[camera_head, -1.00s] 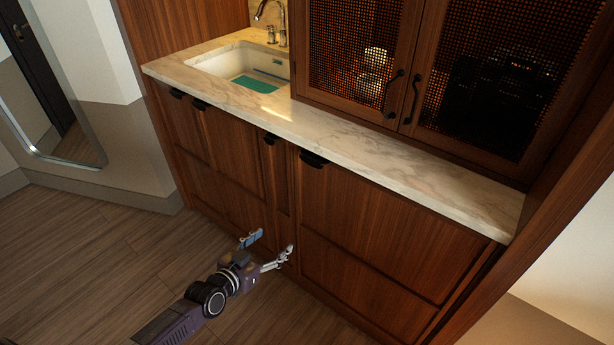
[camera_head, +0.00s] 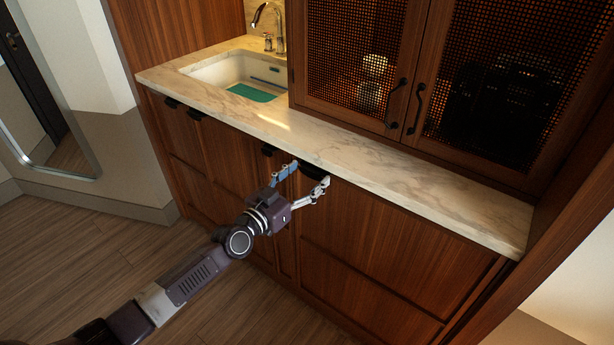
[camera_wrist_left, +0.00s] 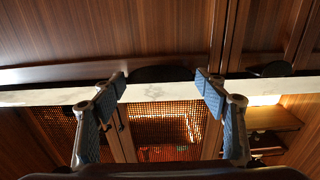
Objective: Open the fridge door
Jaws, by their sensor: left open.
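No door is marked as a fridge; the wide wooden panel (camera_head: 375,235) under the right part of the counter is closed. A black handle (camera_head: 314,172) sits at its top left, just under the counter edge. My left gripper (camera_head: 309,176) is open in front of this handle, one finger to each side in the picture. In the left wrist view the dark handle (camera_wrist_left: 153,74) lies between and beyond the open fingertips (camera_wrist_left: 160,82). I cannot tell whether they touch it. My right gripper is not in view.
The marble counter (camera_head: 420,192) juts out just above the handle. A sink (camera_head: 235,75) is set in it at the left. More black handles (camera_head: 195,114) line the lower cabinets. Mesh-door cabinets (camera_head: 365,60) stand on the counter. The wooden floor (camera_head: 60,255) at the left is clear.

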